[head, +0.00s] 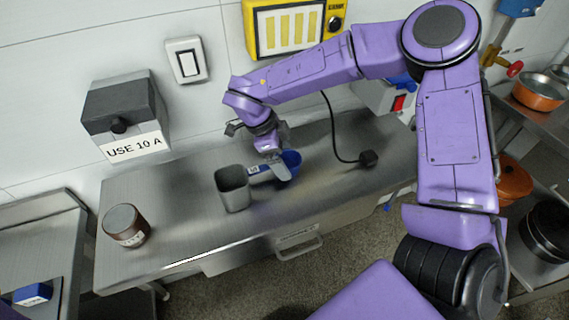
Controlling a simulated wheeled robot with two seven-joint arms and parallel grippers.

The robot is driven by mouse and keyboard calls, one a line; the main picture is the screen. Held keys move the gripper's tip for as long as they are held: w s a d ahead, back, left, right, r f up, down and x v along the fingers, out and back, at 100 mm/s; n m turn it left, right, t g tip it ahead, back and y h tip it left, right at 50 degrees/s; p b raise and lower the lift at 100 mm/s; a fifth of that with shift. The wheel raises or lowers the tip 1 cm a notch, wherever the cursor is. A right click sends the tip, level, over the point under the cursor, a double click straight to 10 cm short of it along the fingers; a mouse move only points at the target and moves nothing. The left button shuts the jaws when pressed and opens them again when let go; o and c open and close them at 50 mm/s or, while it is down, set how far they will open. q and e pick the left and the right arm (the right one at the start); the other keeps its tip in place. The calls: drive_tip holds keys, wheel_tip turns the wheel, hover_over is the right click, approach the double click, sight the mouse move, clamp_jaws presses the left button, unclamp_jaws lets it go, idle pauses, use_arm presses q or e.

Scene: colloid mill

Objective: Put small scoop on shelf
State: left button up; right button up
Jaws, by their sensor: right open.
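A small blue scoop (291,158) lies on the steel table (180,230), with its labelled handle (259,169) pointing left. My right gripper (275,168) is open and pointed down right at the scoop, with a grey finger in front of it. The finger hides part of the scoop, and I cannot tell whether it touches it. A steel rack (551,117) with pots stands at the right edge; I cannot tell whether it is the task's shelf. My left gripper is not in view.
A grey metal cup (232,188) stands close left of the scoop. A brown jar (125,226) is at the table's left end. A blue block (33,294) sits on the left table.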

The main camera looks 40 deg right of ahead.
drive_tip(key=shift+s+d+f, duration=0.15)
drive_tip(key=shift+f, duration=0.3)
drive_tip(key=shift+s+d+f, duration=0.1)
drive_tip(key=shift+s+f, duration=0.05)
drive_tip(key=shift+s, duration=0.05)
drive_tip(key=shift+w, duration=0.1)
drive_tip(key=c, duration=1.1)
drive_tip(key=shift+o, duration=0.2)
wheel_tip(320, 180, up, 10)
